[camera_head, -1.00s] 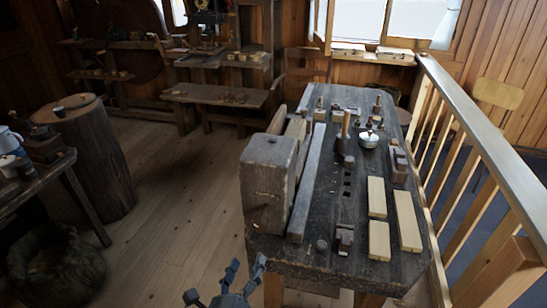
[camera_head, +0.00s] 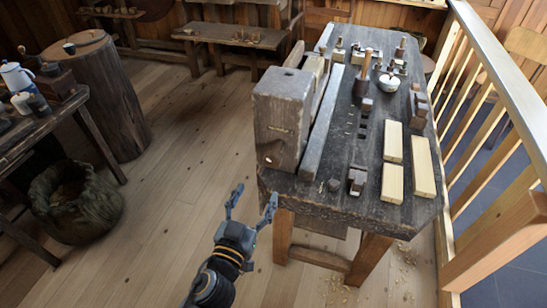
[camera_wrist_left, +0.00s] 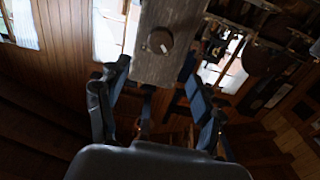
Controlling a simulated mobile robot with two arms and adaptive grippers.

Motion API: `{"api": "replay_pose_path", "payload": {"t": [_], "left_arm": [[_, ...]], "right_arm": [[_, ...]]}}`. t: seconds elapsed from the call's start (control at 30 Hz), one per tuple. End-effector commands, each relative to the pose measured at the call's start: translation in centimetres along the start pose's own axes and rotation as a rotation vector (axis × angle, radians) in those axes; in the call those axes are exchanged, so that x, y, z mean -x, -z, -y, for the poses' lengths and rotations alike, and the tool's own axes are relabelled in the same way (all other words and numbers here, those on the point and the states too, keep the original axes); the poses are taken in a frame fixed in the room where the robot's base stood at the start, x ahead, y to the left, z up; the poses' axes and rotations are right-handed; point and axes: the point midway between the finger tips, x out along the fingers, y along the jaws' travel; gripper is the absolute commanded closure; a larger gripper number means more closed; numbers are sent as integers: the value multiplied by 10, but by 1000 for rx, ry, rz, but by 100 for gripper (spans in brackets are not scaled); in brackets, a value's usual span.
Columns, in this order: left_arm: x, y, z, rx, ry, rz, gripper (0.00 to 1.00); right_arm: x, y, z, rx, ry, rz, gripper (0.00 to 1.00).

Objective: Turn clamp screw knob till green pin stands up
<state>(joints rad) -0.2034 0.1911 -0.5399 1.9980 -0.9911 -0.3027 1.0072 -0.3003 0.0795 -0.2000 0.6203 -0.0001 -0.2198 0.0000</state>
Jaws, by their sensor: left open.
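A dark round knob (camera_wrist_left: 160,40) with a small pale mark stands on the end of a grey wooden block (camera_wrist_left: 168,65) in the left wrist view. In the head view, a heavy wooden block (camera_head: 283,115) stands at the near left corner of the workbench; I cannot clearly make out the knob there. No green pin can be made out. My left gripper (camera_head: 253,196) is open and empty, below and in front of the block, apart from it. In the left wrist view its spread fingers (camera_wrist_left: 157,80) are below the knob, not touching it. My right gripper is out of view.
The workbench (camera_head: 345,150) carries pale wood blocks (camera_head: 424,165), a bowl (camera_head: 388,83) and small tools. A slatted railing (camera_head: 500,95) runs along its right. A sack (camera_head: 75,205) and a side table (camera_head: 45,120) stand left. The floor between is clear.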

Motion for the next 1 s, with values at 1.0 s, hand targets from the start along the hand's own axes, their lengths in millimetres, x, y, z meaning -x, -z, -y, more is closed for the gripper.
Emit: {"api": "replay_pose_path", "payload": {"t": [1.0], "left_arm": [[-138,0,0,38,0,-1,34]], "right_arm": [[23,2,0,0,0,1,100]]}}
